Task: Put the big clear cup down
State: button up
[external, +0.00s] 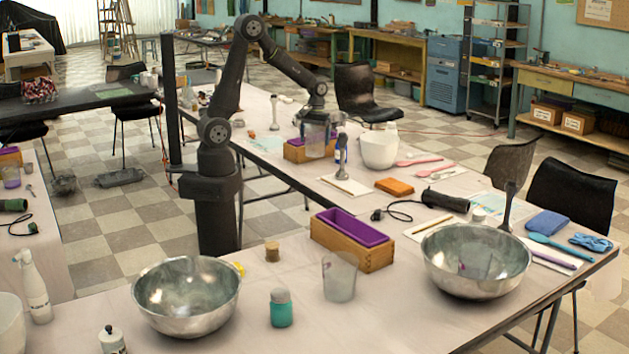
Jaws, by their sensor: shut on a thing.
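My gripper (316,113) is over the far part of the worktable, pointing down. It is shut on a clear cup (316,142), which looks upright and see-through. The cup overlaps the far wooden box with a purple liner (293,152) in the picture; I cannot tell whether its bottom touches anything. Another clear cup (340,277) stands upright on the near table, in front of the near wooden box with a purple liner (352,240).
Two metal bowls (187,296) (476,262), a teal-filled jar (281,308) and a cork-coloured jar (272,251) stand on the near table. An orange block (394,187) lies beyond.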

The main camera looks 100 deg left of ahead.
jog(key=shift+r, duration=2.75)
jog(key=w+d+m, duration=0.2)
jog(key=w+d, duration=1.1)
jog(key=d, duration=0.1)
jog(key=w+d+m, duration=0.1)
jog(key=w+d, duration=0.2)
jog(key=d, duration=0.7)
jog(key=w+d+m, duration=0.1)
jog(key=w+d, duration=0.2)
jog(key=d, duration=0.7)
jog(key=s+d+m, duration=0.3)
jog(key=d, duration=2)
jog(key=s+d+m+g, duration=0.1)
jog(key=s+d, duration=0.6)
jog(key=d, duration=0.4)
jog(key=s+d+m, duration=0.1)
jog(key=s+d, duration=0.6)
jog(key=d, duration=0.5)
jog(key=shift+y, duration=0.3)
jog(key=shift+w+a+f, duration=0.6)
jog(key=shift+w+f, duration=1.3)
jog(key=shift+f, duration=0.8)
jog(key=shift+w+a+f, duration=0.55)
jog(key=shift+w+f, duration=1.35)
jog(key=shift+f, duration=0.8)
jog(key=shift+w+a+f, duration=0.6)
jog(key=shift+w+f, duration=1.3)
jog(key=shift+f, duration=0.8)
